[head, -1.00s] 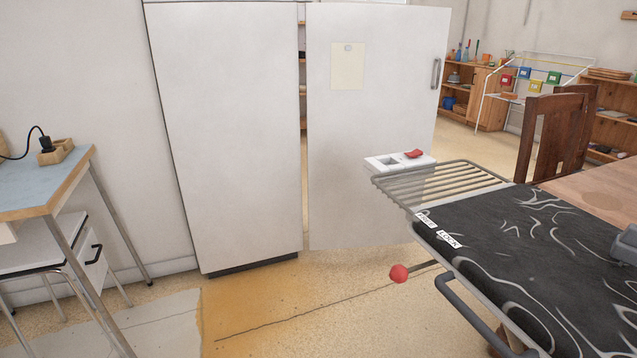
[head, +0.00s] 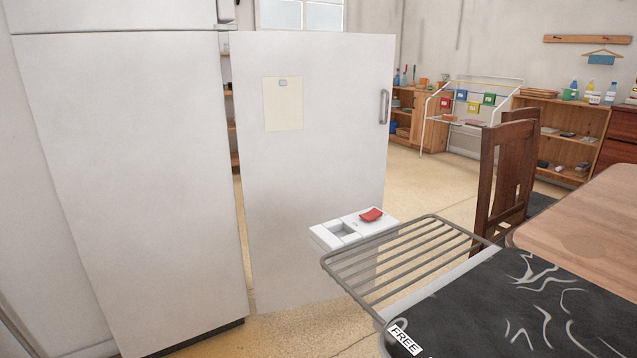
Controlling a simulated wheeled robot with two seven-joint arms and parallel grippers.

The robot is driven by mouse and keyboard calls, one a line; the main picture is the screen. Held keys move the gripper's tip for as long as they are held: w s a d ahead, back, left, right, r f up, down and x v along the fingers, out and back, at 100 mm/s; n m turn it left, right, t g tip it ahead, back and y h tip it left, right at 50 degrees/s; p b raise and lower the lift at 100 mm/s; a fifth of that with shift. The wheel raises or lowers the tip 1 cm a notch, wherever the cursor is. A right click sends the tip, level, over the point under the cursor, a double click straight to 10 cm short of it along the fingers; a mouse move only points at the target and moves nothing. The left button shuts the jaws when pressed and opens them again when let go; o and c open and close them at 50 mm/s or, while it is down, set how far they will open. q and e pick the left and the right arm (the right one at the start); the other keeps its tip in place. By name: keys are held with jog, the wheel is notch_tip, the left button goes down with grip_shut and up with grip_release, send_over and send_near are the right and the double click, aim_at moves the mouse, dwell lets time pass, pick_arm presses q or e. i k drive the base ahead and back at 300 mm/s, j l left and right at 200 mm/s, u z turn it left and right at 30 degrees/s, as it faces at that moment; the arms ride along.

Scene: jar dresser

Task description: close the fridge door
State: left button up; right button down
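The fridge body (head: 130,170) is a tall white cabinet at the left of the head view. Its white fridge door (head: 310,180) stands open, swung out to the right of the body, with a visible gap between them at the hinge side. A grey vertical handle (head: 384,107) sits near the door's far right edge. A pale paper (head: 283,105) hangs on the door. Neither of my grippers shows in this view.
An ironing board (head: 520,310) with a dark patterned cover and a metal rack (head: 400,258) stands in front of the door's lower right. A wooden chair (head: 505,170) and table (head: 590,222) are at right.

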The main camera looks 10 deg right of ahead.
aim_at(313, 109)
jog(key=i+j+u, duration=0.1)
jog(key=u, duration=0.35)
jog(key=i+u, duration=0.15)
jog(key=u, duration=0.3)
jog(key=i+u, duration=0.2)
jog(key=u, duration=0.25)
jog(key=i+u, duration=0.15)
jog(key=u, duration=0.3)
jog(key=i+l, duration=0.15)
jog(key=l, duration=0.25)
jog(key=i+l+u, duration=0.15)
jog(key=l, duration=0.25)
jog(key=i+l, duration=0.15)
jog(key=l, duration=0.25)
